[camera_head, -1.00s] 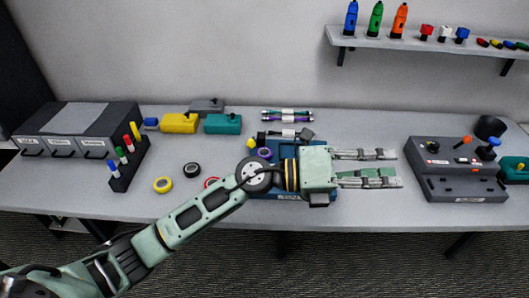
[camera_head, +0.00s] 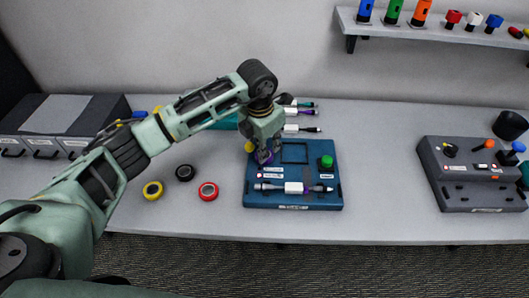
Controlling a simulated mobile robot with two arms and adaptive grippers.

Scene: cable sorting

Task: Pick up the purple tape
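The purple tape (camera_head: 264,158) shows only as a small purple patch at the upper left of the blue board (camera_head: 330,202). My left gripper (camera_head: 265,157) points down over it, and its fingers hide most of the tape. The fingertips are at the tape, but whether they are closed on it is too small to tell. My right gripper is not in view.
Yellow (camera_head: 153,190), black (camera_head: 185,172) and red (camera_head: 208,191) tapes lie left of the board. A yellow knob (camera_head: 249,147) is close beside the gripper. A green knob (camera_head: 326,161) and a cable (camera_head: 293,188) are on the board. A grey control box (camera_head: 470,190) stands right.

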